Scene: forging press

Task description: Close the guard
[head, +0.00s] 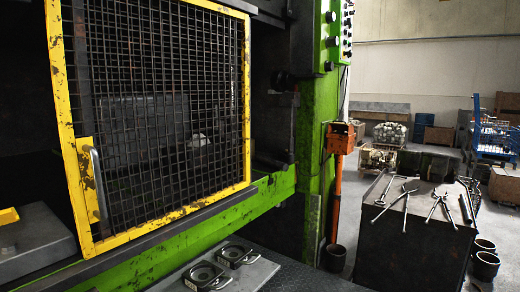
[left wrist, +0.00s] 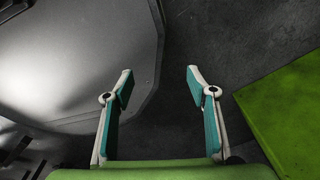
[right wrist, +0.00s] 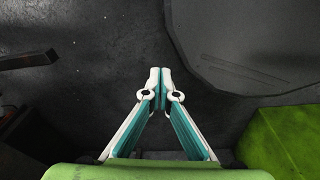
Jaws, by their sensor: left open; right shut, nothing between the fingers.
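The guard (head: 165,110) is a black mesh panel in a chipped yellow frame on the green press (head: 318,130) in the head view. Its grey bar handle (head: 98,183) is upright on the frame's lower left. Dark press openings show to the left and right of the guard. Neither gripper shows in the head view, and the guard cannot be made out in the wrist views. My left gripper (left wrist: 159,75) is open and empty above dark floor. My right gripper (right wrist: 159,75) is shut with nothing in it, also above dark floor.
Two small dark fixtures (head: 220,264) sit on a plate below the guard. A dark block (head: 415,235) with several tongs on top stands at the right. An orange post (head: 337,175) stands beside the press. Buckets (head: 486,264) stand at the far right.

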